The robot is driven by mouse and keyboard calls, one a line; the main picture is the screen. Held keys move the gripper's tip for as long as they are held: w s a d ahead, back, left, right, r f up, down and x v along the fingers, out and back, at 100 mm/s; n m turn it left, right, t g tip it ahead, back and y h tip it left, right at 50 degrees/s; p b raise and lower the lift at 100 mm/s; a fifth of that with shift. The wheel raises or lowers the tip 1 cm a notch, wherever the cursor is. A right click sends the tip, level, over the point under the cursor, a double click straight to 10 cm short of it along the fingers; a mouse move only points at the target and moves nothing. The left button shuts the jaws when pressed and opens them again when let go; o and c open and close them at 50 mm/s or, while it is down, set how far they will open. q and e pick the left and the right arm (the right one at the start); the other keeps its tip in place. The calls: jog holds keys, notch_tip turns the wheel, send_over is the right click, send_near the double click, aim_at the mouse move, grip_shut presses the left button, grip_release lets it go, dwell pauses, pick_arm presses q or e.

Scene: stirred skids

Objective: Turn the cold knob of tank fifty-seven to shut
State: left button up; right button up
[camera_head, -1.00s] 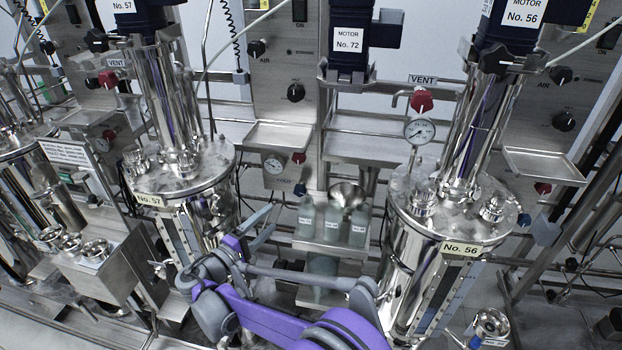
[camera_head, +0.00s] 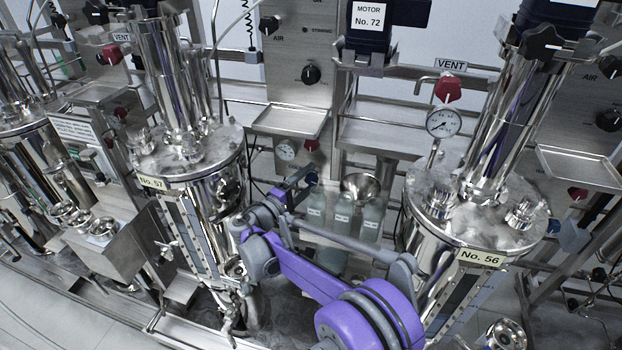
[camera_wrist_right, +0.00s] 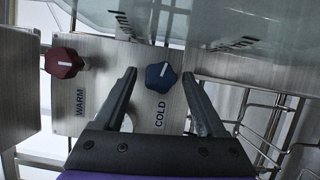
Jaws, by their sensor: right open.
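Tank fifty-seven (camera_head: 205,215) is the steel vessel left of centre in the head view, with a "No. 57" label (camera_head: 152,182) on its rim. In the wrist view the blue cold knob (camera_wrist_right: 161,77) sits on a steel panel above the word COLD, with a short white mark slanting up to the right. My right gripper (camera_wrist_right: 158,78) is open, one finger on each side of the knob; I see no clear contact. In the head view my right gripper (camera_head: 296,182) is in front of the panel beside the tank and largely covers the cold knob.
A red warm knob (camera_wrist_right: 64,63) is left of the cold one in the wrist view. Bottles (camera_head: 343,210) and a steel bowl (camera_head: 362,186) stand close right of my gripper. A tray (camera_head: 290,121) juts out above. Tank fifty-six (camera_head: 478,205) stands at the right.

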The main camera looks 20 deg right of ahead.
jog(key=shift+w+d, duration=0.4)
jog(key=shift+d, duration=0.2)
grip_shut()
